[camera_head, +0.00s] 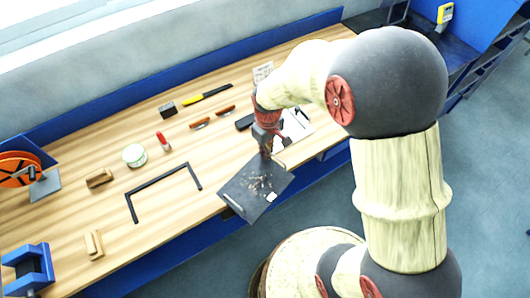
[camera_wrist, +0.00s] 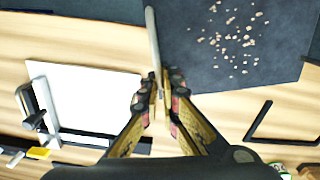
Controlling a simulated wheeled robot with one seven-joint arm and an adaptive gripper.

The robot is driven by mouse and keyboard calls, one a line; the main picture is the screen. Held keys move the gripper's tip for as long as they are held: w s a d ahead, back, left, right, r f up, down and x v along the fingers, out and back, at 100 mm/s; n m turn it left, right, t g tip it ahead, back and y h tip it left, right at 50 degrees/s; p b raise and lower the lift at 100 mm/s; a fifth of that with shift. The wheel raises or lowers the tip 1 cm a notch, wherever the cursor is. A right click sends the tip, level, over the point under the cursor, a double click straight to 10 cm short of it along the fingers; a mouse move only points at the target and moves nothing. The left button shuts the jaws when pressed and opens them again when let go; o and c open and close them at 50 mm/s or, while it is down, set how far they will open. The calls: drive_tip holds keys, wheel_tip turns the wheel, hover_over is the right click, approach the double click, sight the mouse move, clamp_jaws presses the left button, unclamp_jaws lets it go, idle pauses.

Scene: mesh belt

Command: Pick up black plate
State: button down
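The black plate (camera_head: 240,188) is a flat dark square with light crumb-like specks and a small white patch. In the head view it overlaps the front edge of the table; I cannot tell how far it is above the top. My gripper (camera_head: 267,150) points down at its upper edge. In the wrist view the plate (camera_wrist: 215,65) fills the upper right, and a pale thin rim runs down between the fingertips. My gripper (camera_wrist: 162,88) is nearly closed, with its fingers on either side of that rim. Part of the plate is cut off by the wrist view's upper edge.
The wooden table (camera_head: 80,190) holds a black angular frame (camera_head: 162,183), a round white-green tin (camera_head: 134,155), a red marker (camera_head: 163,140) and wooden blocks (camera_head: 99,178). White paper (camera_wrist: 85,95) lies beside the gripper. Floor (camera_head: 200,270) is clear in front.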

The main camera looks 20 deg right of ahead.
drive_tip(key=s+r, duration=0.1)
drive_tip(key=r, duration=0.1)
drive_tip(key=s+r, duration=0.2)
drive_tip(key=shift+s+d+r+p, duration=0.1)
drive_tip(key=shift+s+r+p, duration=0.1)
drive_tip(key=shift+r+p, duration=0.1)
drive_tip(key=s+r, duration=0.3)
drive_tip(key=s, duration=0.5)
drive_tip(key=shift+s+d+p, duration=0.35)
drive_tip(key=shift+d+r, duration=0.1)
